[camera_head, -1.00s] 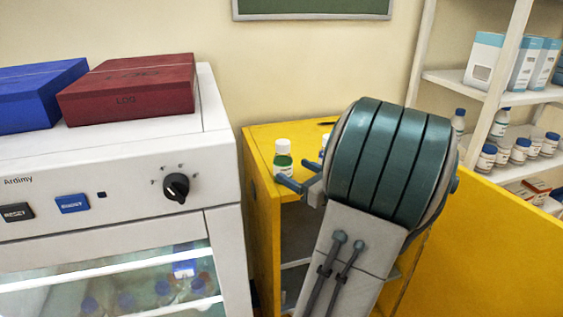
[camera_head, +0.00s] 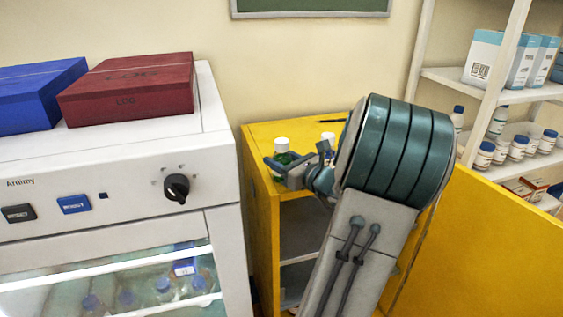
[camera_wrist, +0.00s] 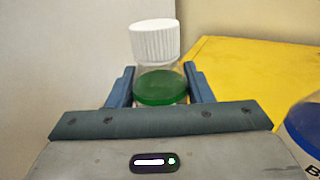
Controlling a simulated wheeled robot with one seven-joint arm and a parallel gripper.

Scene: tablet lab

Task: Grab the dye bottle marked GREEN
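A small bottle of green liquid with a white cap (camera_head: 282,147) stands on top of the yellow cabinet (camera_head: 262,131), near its left edge. In the wrist view the green bottle (camera_wrist: 160,85) is upright between the two blue fingers of my gripper (camera_wrist: 160,90). In the head view my gripper (camera_head: 276,172) reaches the bottle from the right and front. The fingers are spread, one on each side of the bottle; narrow gaps seem to remain. The lower part of the bottle is hidden behind my gripper body.
In the head view, a white machine (camera_head: 120,190) with a red box (camera_head: 128,86) and a blue box (camera_head: 38,95) stands left of the cabinet. Shelves with bottles (camera_head: 500,152) are at right.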

